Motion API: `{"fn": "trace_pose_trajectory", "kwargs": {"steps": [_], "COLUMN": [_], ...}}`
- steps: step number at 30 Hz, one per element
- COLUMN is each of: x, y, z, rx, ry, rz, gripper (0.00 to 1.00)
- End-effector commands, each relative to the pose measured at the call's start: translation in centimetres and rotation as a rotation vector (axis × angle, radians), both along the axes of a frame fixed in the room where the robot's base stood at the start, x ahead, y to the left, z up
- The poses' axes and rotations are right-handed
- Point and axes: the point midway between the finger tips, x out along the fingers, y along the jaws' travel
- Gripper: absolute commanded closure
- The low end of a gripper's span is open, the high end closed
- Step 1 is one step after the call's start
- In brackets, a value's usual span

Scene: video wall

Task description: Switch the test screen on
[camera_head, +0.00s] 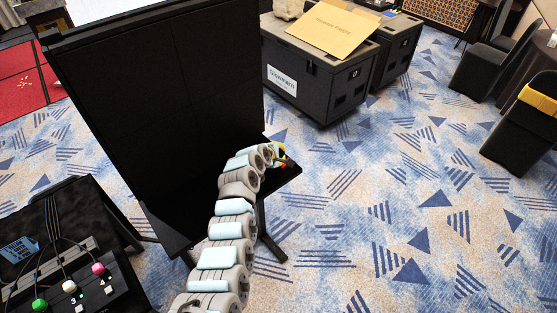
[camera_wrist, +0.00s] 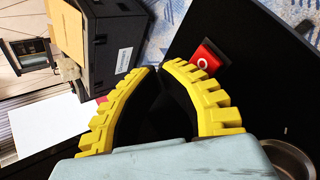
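The test screen is a tall black panel (camera_head: 185,95) in the middle of the head view, and its face is dark. A red switch with a white ring mark (camera_wrist: 205,57) sits on a black surface in the wrist view. In the head view, a small red spot beside my gripper appears to be this switch. My gripper (camera_wrist: 158,68) has yellow ridged fingers with black inner sides. Its tips meet, with nothing seen between them. The switch is just right of the tips in the wrist view; contact cannot be told. In the head view my gripper (camera_head: 280,152) is beside the screen's lower right.
Black cases (camera_head: 318,75) stand behind the screen, with a cardboard sheet (camera_head: 322,25) on top. A control box with colored buttons (camera_head: 70,285) is at lower left. Black chairs (camera_head: 490,70) are at right. The patterned carpet (camera_head: 400,190) is clear at the middle right.

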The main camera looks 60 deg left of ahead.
Motion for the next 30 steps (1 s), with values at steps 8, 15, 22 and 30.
{"fn": "trace_pose_trajectory", "kwargs": {"steps": [8,15,22,30], "x": [0.06,0.06,0.06,0.06], "y": [-0.03,0.01,0.06,0.14], "z": [0.03,-0.17,-0.38,-0.63], "rx": [0.000,0.000,0.000,0.000], "ry": [-0.001,-0.001,-0.001,0.000], "rz": [-0.001,-0.001,-0.001,-0.001], "gripper": [1.00,1.00,1.00,1.00]}}
